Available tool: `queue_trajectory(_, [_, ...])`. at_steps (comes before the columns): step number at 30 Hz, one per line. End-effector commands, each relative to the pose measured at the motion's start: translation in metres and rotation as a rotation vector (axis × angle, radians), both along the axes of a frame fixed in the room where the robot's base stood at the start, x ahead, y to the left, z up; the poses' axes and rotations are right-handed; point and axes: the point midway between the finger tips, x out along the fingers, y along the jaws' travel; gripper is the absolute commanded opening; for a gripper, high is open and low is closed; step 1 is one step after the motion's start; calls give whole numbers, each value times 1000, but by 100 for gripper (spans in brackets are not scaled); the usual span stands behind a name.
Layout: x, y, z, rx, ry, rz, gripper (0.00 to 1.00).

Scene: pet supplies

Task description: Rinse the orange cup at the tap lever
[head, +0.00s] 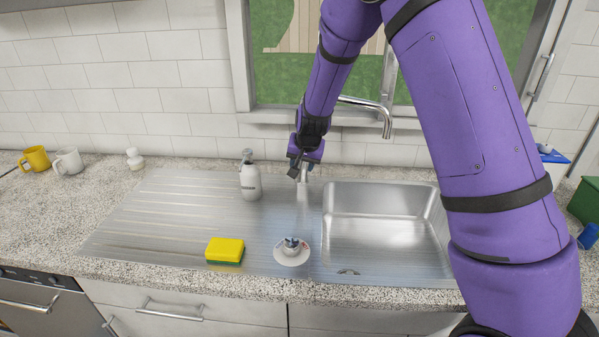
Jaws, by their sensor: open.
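A yellow-orange mug (35,159) stands at the far left of the counter; no other cup near orange shows. My gripper (297,172) is open and points down behind the steel sink, far to the right of the mug. Nothing shows between its fingers. The chrome tap spout (365,104) reaches out from behind my arm and bends down over the back of the sink. A small chrome piece of the tap (305,174) shows beside my fingers. My gripper and arm hide the tap's base, and I cannot tell the lever apart or whether I touch it.
A white mug (68,161) and a small white item (134,159) stand at the left. A soap bottle (250,178), a yellow-green sponge (225,251) and a small white dish-like thing (292,255) are on the drainer (160,220). The basin (380,218) looks empty.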

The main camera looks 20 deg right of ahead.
Motion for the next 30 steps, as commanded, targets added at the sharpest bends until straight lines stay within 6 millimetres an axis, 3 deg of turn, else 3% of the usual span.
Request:
queue_trajectory(3, [9, -1, -19, 0, 2, -2, 44])
queue_trajectory(9, [18, 0, -38, -1, 0, 0, 44])
queue_trajectory(22, [21, 1, -45, 1, 0, 0, 44])
queue_trajectory(27, [21, 1, -45, 1, 0, 0, 5])
queue_trajectory(28, [21, 1, -45, 0, 0, 0, 0])
queue_trajectory(30, [21, 1, -45, 0, 0, 0, 0])
